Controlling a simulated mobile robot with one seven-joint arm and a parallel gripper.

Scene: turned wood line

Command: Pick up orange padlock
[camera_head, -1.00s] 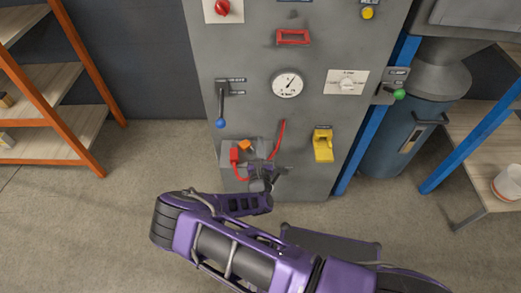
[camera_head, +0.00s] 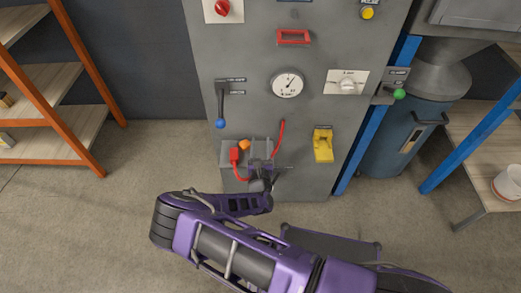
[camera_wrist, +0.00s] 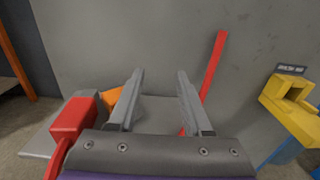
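The orange padlock (camera_head: 244,145) sits on a small grey ledge (camera_head: 228,160) on the front of the grey cabinet. In the wrist view the orange padlock (camera_wrist: 114,98) is partly hidden behind my left finger. My gripper (camera_head: 262,165) is in front of the ledge, just right of the padlock. In the wrist view my gripper (camera_wrist: 160,85) has its two fingers well apart, with only grey surface between them. The padlock is outside the gap, on the left.
A red block (camera_wrist: 75,118) with a red cable stands left of the padlock. A red bar (camera_wrist: 214,65) rises right of my gripper. A yellow box (camera_head: 323,145) is on the cabinet at right. A blue-knobbed lever (camera_head: 220,123) hangs above left.

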